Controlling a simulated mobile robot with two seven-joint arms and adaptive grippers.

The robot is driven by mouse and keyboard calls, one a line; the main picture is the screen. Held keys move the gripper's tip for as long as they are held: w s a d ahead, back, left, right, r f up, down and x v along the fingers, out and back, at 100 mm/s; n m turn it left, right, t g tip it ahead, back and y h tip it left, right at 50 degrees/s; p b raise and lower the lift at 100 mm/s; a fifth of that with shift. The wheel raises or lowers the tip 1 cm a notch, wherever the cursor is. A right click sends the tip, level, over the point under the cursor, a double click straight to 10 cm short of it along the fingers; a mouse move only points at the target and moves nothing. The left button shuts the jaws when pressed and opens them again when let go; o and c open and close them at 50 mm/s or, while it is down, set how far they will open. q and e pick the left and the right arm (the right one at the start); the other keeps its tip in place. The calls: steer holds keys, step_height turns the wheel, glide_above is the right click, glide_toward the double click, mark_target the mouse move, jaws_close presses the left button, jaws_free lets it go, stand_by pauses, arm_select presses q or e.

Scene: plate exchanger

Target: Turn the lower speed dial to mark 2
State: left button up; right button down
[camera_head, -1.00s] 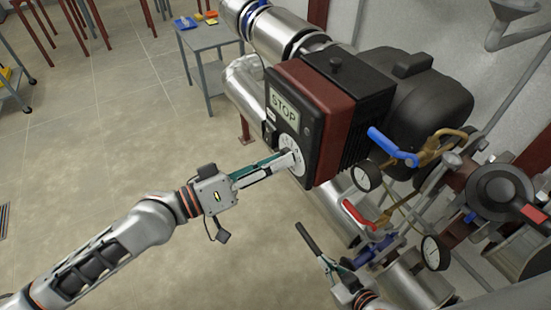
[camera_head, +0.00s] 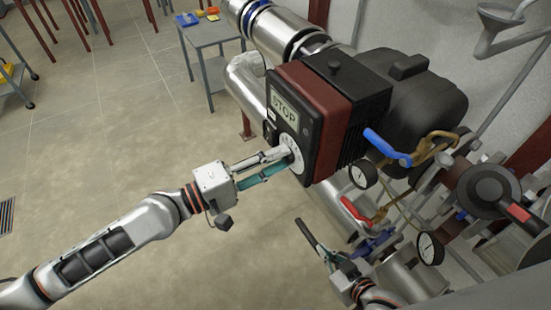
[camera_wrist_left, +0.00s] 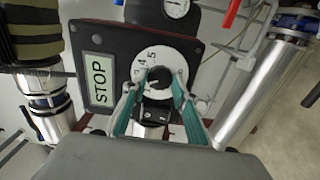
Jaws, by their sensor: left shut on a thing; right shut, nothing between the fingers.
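The speed dial is a white numbered disc (camera_head: 291,146) on the black front of the pump's control box, below a STOP label (camera_head: 284,108). In the left wrist view the disc (camera_wrist_left: 182,51) shows a 4 and a 5 near its upper left. A dark knob (camera_wrist_left: 158,78) sits at its middle. My left gripper (camera_head: 285,158) is shut on the knob, with one finger on each side in the left wrist view (camera_wrist_left: 156,97). I cannot tell which mark the knob points to. My right gripper (camera_head: 322,250) is shut and empty, low in the head view, beside the pipework.
A red-and-black control box (camera_head: 318,100) is joined to a dark motor (camera_head: 425,100). Blue (camera_head: 388,148) and red (camera_head: 357,214) valve levers and gauges (camera_head: 430,248) crowd the right. A grey table (camera_head: 212,35) stands behind. The floor at left is open.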

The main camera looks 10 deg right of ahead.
arm_select(q)
steer(key=shift+n, duration=0.5)
steer(key=o, duration=1.1)
steer(key=shift+v, duration=3.75)
steer(key=shift+r, duration=0.1)
